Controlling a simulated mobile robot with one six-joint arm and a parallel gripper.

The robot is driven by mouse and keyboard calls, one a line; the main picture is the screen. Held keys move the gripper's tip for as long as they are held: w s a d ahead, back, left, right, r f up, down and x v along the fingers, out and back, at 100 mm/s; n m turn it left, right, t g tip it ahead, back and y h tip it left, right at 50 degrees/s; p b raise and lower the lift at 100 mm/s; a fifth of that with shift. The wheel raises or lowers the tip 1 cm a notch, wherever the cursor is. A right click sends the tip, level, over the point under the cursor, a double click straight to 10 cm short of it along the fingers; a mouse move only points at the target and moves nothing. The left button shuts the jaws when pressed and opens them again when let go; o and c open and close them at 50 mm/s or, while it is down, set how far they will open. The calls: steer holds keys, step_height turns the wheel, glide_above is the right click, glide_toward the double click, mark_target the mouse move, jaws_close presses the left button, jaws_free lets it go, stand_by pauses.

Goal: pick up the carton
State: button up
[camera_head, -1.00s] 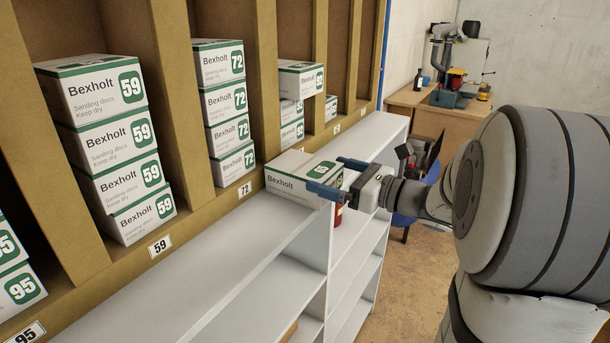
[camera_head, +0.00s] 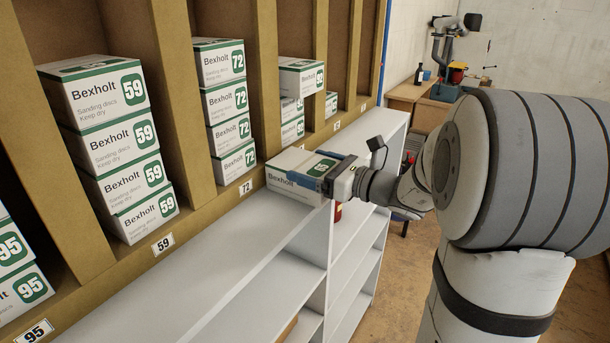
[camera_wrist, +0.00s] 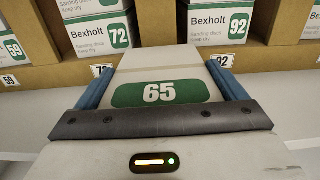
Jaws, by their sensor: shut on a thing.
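The carton (camera_head: 289,184) is a white Bexholt box with a green label panel. It rests on the white shelf top in front of the cubbies, near the 72 label. In the wrist view the carton (camera_wrist: 161,66) shows the number 65 on green, between two blue fingers. My gripper (camera_head: 310,172) is shut on the carton's near end, one finger along each side. The carton's far end is free of the fingers. I see no gap under the carton.
Stacks of cartons marked 59 (camera_head: 120,150) and 72 (camera_head: 228,112) stand in the cubbies behind. More cartons marked 92 (camera_wrist: 219,22) stand to the right. The white shelf top (camera_head: 190,275) is clear at left. A wooden bench (camera_head: 406,93) stands far back.

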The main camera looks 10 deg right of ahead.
steer(key=shift+d+r, duration=0.1)
steer(key=shift+c, duration=0.3)
steer(key=shift+s+r, duration=0.1)
steer(key=shift+r, duration=0.05)
steer(key=r, duration=0.2)
steer(key=r+b, duration=0.1)
steer(key=r, duration=0.3)
steer(key=shift+s+d+r, duration=0.2)
steer(key=shift+d+r, duration=0.1)
steer(key=shift+r, duration=0.05)
steer(key=b+v, duration=0.3)
steer(key=v, duration=1.6)
